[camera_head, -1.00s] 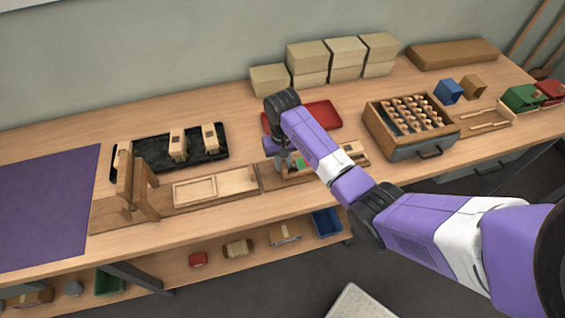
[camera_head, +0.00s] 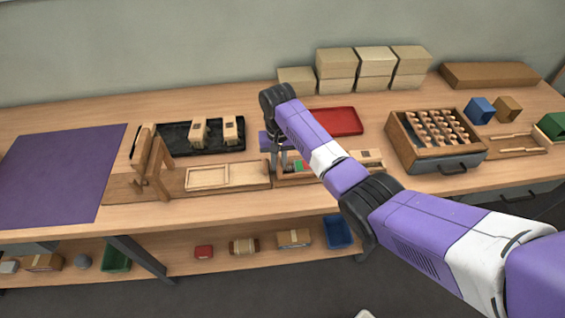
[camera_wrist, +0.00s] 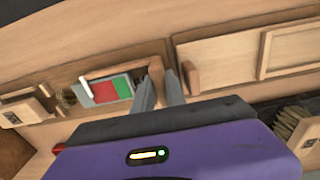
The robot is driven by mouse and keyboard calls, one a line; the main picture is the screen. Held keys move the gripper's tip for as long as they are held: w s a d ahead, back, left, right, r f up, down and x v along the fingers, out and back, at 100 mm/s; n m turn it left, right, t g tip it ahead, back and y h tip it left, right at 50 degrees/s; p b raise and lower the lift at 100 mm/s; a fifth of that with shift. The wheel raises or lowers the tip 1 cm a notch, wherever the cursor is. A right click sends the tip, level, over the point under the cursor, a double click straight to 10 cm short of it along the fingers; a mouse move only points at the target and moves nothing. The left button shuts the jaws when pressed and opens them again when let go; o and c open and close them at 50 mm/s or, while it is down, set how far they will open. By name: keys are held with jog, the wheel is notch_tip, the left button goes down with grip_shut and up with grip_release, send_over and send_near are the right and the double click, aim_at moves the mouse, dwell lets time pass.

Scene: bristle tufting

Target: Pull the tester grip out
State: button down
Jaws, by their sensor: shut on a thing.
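The tester (camera_head: 298,166) is a small wooden fixture on the bench, right of the long board, partly hidden by my arm. The wrist view shows its panel (camera_wrist: 108,90), with red and green fields and a white pointer over the grey edge. The tester grip (camera_wrist: 157,70) is a small wooden piece at the panel's end nearest my fingers. My gripper (camera_wrist: 160,88) is shut on this grip, with one grey finger on each side; the head view shows the gripper (camera_head: 279,160) low at the tester's left end. The exact contact is partly hidden.
A wooden board with a shallow frame (camera_head: 228,176) lies just left of the tester. A red tray (camera_head: 335,122) is behind, and a drawer box with several pegs (camera_head: 437,140) stands right. A black tray (camera_head: 175,138) with brush blocks is at the back left.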

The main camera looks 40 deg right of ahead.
jog(key=c, duration=1.4)
grip_release()
jog(key=shift+o, duration=0.2)
jog(key=shift+r, duration=0.1)
notch_tip(320, 180, up, 8)
jog(key=shift+f+b, duration=0.15)
jog(key=shift+b, duration=0.15)
jog(key=shift+w, duration=0.1)
